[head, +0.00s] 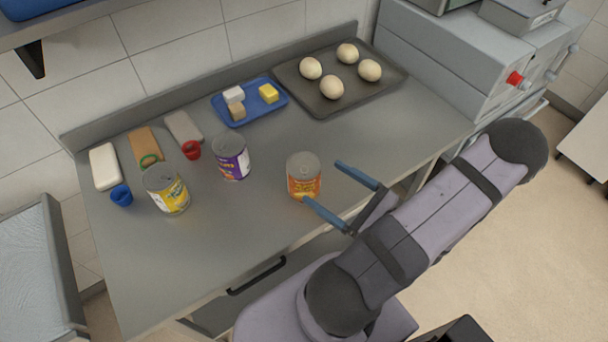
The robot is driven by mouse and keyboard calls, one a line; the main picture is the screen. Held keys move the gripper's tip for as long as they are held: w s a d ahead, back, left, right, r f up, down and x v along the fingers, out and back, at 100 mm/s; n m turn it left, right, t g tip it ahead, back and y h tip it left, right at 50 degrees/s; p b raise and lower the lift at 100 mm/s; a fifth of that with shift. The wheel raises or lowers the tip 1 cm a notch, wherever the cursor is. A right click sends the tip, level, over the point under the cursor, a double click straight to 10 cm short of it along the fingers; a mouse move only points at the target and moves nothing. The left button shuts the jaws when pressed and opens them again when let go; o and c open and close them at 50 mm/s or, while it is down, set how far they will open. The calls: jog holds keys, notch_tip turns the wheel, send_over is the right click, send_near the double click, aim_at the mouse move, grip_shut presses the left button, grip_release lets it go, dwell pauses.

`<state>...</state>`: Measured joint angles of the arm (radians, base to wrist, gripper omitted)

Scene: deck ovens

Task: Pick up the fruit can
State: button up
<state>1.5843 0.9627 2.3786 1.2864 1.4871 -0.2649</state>
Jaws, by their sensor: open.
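Three cans stand upright on the steel counter (250,225): one with an orange label (304,180), one with a purple and white label (231,160) and one with a yellow label (168,192). The label print is too small to read, so I cannot tell for sure which is the fruit can. My gripper (321,181) is open, with its blue fingers pointing at the orange can from the right. The near fingertip overlaps the can's lower edge in the picture; the far fingertip is to the right of its top. I cannot tell whether they touch it.
A dark tray (290,75) with several pale round items and a blue tray (233,119) with small blocks lie at the back. Small red (191,150) and blue (121,195) items and several flat blocks are at the left. Grey ovens (440,55) stand at the right. The front counter is clear.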

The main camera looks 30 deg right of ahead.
aim_at(317, 180)
jog(key=shift+w+a+r+m, duration=0.1)
jog(key=shift+a+r+m, duration=0.05)
jog(key=shift+a+m, duration=0.35)
jog(key=shift+w, duration=0.3)
jog(key=shift+p+x, duration=0.45)
jog(key=shift+x, duration=0.35)
jog(key=shift+p+x, duration=1.05)
jog(key=shift+x, duration=0.45)
jog(key=shift+p+x, duration=0.3)
jog(key=shift+x, duration=0.75)
jog(key=shift+c, duration=0.4)
jog(key=c, duration=1.5)
jog(key=shift+c, duration=0.6)
jog(key=shift+r, duration=0.15)
